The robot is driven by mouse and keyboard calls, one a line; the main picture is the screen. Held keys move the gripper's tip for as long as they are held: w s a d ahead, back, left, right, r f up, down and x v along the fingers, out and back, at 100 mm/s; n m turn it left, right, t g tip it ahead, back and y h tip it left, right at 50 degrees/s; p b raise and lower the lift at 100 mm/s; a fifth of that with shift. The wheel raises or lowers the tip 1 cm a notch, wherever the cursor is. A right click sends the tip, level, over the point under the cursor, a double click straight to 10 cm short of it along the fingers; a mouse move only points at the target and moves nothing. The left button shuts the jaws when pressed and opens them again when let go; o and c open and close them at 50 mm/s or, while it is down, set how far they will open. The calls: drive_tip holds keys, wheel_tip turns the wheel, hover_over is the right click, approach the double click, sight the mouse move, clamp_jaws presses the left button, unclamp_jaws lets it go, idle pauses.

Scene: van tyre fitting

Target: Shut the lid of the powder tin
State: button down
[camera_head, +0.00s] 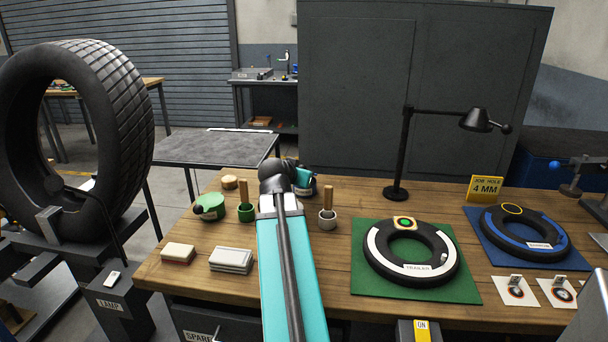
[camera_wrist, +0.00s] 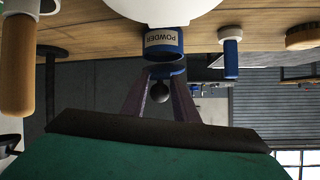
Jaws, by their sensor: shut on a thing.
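The powder tin (camera_wrist: 164,42) shows upside down in the wrist view, blue with a pale label reading POWDER. A blue lid part (camera_wrist: 168,69) with a dark round knob (camera_wrist: 159,92) lies at its rim. My gripper (camera_wrist: 160,88) is shut on the lid's knob, with one dark finger on each side of it. I cannot tell the exact angle of the lid. In the head view my teal arm reaches over the table, and its wrist hides most of the tin.
A tyre on a green mat (camera_head: 367,285) and a lamp (camera_head: 397,150) are further right. The table's front left is partly clear.

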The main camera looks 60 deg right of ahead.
drive_tip(key=shift+w+a+f, duration=0.1)
drive_tip(key=shift+w+a, duration=0.05)
drive_tip(key=shift+w, duration=0.05)
drive_tip(key=c, duration=1.5)
unclamp_jaws()
drive_tip(key=shift+w, duration=0.15)
drive_tip(key=b+v, duration=0.4)
drive_tip(key=v, duration=0.3)
drive_tip(key=shift+s+a+b, duration=0.3)
drive_tip(key=shift+b, duration=0.1)
drive_tip(key=shift+b+v, duration=1.95)
drive_tip(key=shift+v, duration=1.05)
drive_tip(key=shift+r, duration=0.25)
drive_tip(key=shift+c, duration=0.4)
